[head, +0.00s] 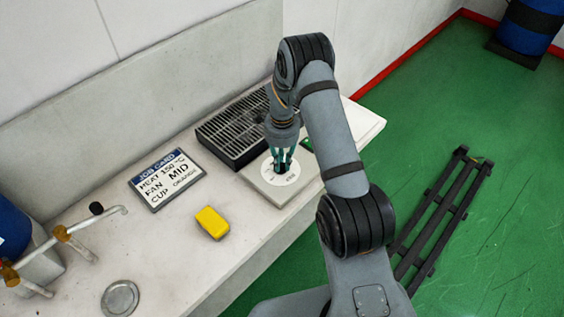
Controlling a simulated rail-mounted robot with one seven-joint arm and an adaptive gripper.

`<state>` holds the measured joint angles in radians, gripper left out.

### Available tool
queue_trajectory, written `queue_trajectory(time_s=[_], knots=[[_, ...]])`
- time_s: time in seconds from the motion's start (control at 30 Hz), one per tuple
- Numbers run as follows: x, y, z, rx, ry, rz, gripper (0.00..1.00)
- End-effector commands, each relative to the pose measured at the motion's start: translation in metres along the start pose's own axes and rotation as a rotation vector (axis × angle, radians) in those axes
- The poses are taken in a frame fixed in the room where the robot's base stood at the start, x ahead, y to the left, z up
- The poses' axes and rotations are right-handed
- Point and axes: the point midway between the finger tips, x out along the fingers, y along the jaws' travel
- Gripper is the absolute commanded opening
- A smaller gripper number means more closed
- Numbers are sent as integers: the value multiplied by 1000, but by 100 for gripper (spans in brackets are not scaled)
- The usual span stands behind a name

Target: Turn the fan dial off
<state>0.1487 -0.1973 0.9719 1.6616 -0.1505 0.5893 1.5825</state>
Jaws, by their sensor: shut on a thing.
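The fan dial (271,173) shows as a round white face with dark marks on a pale panel (260,188) at the right part of the counter. My gripper (283,168) points down over the dial face. Its teal fingers are closed on the dark knob at the middle of the dial. The fingers hide most of the knob, so its pointer and setting cannot be read. A job card (167,179) left of the panel reads heat 150 °C, fan MID, cup orange.
A dark slatted grille (233,132) stands just behind the dial panel. A yellow block (212,222) lies on the counter in front. A metal tap (90,228), a round metal disc (120,298) and a blue container (14,232) are at the left. The counter's front edge is near.

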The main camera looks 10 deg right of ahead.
Motion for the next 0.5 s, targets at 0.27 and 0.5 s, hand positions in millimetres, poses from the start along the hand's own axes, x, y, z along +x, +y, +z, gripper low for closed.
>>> queue_trajectory(time_s=[0.27,0.5], knots=[[3,-2,-1,-130,0,-3,0],[4,-3,-1,-335,0,-3,0]])
